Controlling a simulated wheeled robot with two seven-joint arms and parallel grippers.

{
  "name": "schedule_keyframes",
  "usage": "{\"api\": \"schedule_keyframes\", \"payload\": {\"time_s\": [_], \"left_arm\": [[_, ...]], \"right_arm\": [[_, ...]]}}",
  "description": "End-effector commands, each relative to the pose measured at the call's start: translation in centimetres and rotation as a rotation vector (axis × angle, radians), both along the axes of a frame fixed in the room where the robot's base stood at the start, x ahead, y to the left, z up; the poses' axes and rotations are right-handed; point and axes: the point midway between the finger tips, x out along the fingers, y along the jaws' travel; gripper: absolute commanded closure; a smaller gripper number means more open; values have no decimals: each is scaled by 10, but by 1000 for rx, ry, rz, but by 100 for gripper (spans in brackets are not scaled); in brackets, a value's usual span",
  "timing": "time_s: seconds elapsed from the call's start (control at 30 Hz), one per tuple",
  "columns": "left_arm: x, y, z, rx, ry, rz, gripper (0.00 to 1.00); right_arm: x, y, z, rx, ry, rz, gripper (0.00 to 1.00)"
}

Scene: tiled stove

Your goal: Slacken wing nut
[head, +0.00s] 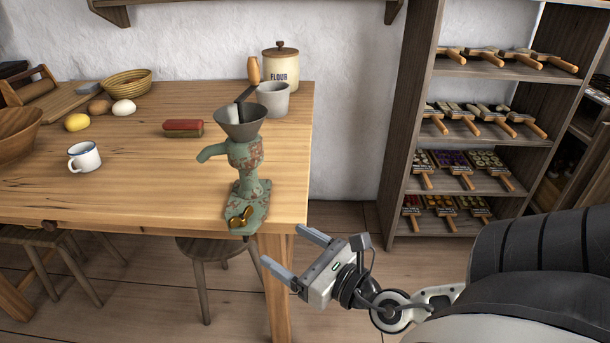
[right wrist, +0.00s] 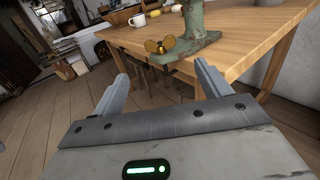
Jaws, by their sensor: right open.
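A brass wing nut (head: 240,217) sits at the front of the base of a worn green hand mill (head: 245,165), which stands at the right front corner of the wooden table (head: 150,190). The wing nut also shows in the right wrist view (right wrist: 160,46), in front of the green base (right wrist: 190,50). My right gripper (head: 288,247) is open and empty, in front of the table corner, lower and to the right of the wing nut, apart from it. In the right wrist view its two fingers (right wrist: 163,82) point toward the table edge. My left gripper is not in view.
A red-topped block (head: 183,127), a white mug (head: 84,156), a grey cup (head: 272,98) and a flour jar (head: 281,66) stand on the table. Stools (head: 205,250) are under it. A shelf unit (head: 400,130) stands at right. Floor between table and shelf is clear.

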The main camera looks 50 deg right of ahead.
Motion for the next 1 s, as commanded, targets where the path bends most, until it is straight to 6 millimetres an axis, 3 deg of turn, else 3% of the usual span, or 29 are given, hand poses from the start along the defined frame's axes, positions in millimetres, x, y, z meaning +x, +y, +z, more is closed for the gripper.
{"api": "schedule_keyframes", "payload": {"time_s": [0.23, 0.57, 0.63, 0.73, 0.87, 1.0], "left_arm": [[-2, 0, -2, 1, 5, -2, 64], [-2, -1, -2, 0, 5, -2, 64], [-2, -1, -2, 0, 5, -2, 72], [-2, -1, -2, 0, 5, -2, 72], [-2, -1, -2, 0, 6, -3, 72], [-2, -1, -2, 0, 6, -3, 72]], "right_arm": [[-25, -2, 0, 0, 1, 0, 24], [-28, -3, 1, 0, -2, 0, 24], [-28, -3, 0, 2, -1, -1, 24], [-28, -5, -3, 61, 18, -30, 24], [-32, -14, -22, 366, 102, -168, 24], [-45, -8, -63, 1000, 230, -420, 24]]}}
